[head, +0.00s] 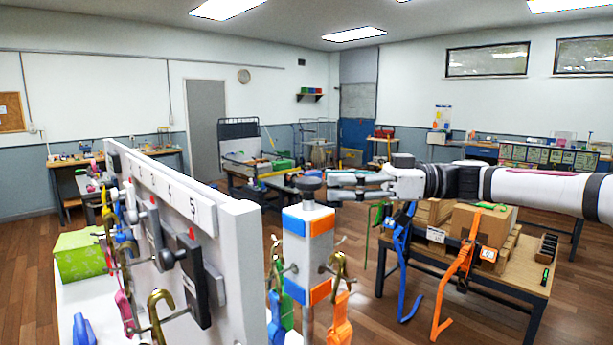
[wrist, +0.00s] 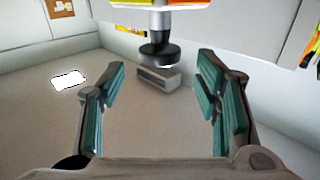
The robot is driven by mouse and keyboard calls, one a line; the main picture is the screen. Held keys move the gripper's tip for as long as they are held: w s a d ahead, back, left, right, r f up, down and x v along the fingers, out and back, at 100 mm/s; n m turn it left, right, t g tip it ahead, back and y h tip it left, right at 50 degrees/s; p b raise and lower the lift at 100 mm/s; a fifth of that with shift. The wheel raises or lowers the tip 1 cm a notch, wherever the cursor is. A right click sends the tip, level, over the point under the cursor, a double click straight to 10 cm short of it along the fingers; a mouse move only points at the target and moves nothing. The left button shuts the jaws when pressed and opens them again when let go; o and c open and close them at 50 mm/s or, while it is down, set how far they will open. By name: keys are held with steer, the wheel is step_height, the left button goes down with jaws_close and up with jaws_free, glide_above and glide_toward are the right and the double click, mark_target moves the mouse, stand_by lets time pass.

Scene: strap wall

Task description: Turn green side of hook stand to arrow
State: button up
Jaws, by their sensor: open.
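The hook stand is a white post (head: 308,262) with a dark knob (head: 309,187) on top and brass hooks on its sides. A blue band shows on its left face and an orange band on its right face. No green face shows, and I cannot make out an arrow. The wrist view shows the knob (wrist: 158,54) and the post's edge with yellow and orange faces. My gripper (head: 334,186) is open and empty, just right of the knob at its height. In the wrist view the knob lies ahead, between the spread fingertips (wrist: 162,72).
A white numbered strap wall (head: 234,240) with hooks and hanging straps stands close on the left. Green and orange straps (head: 339,320) hang from the stand's hooks. A table with cardboard boxes (head: 485,222) and straps stands behind, under my arm.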

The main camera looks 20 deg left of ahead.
mark_target(309, 179)
steer(key=p+x, duration=0.1)
steer(key=x, duration=0.4)
steer(key=shift+s+a, duration=0.15)
steer(key=shift+a, duration=0.2)
steer(key=shift+c, duration=0.2)
jaws_close()
